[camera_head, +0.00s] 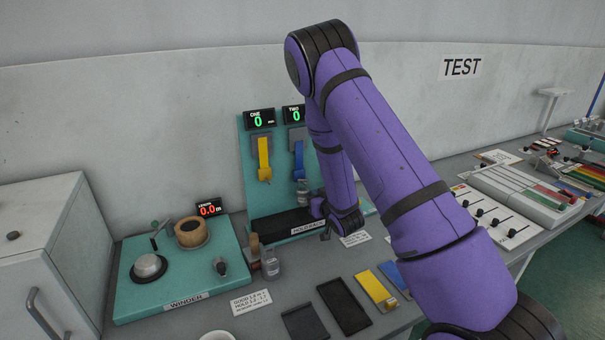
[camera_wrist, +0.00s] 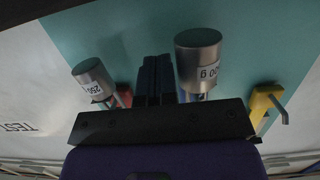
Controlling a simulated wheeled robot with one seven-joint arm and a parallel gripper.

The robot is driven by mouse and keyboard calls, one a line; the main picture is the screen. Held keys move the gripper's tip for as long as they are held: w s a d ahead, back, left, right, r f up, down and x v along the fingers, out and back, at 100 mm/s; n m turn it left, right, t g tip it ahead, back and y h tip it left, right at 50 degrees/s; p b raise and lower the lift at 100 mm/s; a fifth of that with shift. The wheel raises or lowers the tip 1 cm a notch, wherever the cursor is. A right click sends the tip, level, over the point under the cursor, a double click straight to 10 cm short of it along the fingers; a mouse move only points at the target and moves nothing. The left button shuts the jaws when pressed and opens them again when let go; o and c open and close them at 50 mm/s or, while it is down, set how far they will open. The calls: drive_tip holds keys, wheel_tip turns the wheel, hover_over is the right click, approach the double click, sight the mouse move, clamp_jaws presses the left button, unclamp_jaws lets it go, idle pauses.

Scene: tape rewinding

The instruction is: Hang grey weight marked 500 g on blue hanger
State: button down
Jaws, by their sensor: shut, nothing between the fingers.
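The grey metal weight marked 500 g (camera_wrist: 198,52) shows in the wrist view, with only "00 g" of its label legible. It also shows in the head view (camera_head: 302,190), just below the blue hanger (camera_head: 299,158) and in line with it. The contact between weight and hanger is hidden in the wrist view. My gripper (camera_wrist: 157,72) is shut and empty, its dark fingers beside the weight and apart from it. In the head view my gripper (camera_head: 326,235) is low in front of the teal board, partly hidden by my wrist.
The yellow hanger (camera_head: 264,158) is empty. A weight marked 250 g (camera_wrist: 93,80) is by a red hanger (camera_wrist: 124,95). The teal board (camera_head: 246,150) has a black pad (camera_head: 280,224) at its foot.

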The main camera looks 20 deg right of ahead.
drive_tip(key=shift+a, duration=0.55)
idle(1.5)
drive_tip(key=shift+d, duration=0.4)
idle(3.1)
drive_tip(key=shift+s, duration=0.1)
drive_tip(key=s+d, duration=0.1)
drive_tip(key=s, duration=0.7)
drive_tip(key=shift+d, duration=0.25)
idle(0.8)
drive_tip(key=shift+w, duration=0.1)
idle(0.3)
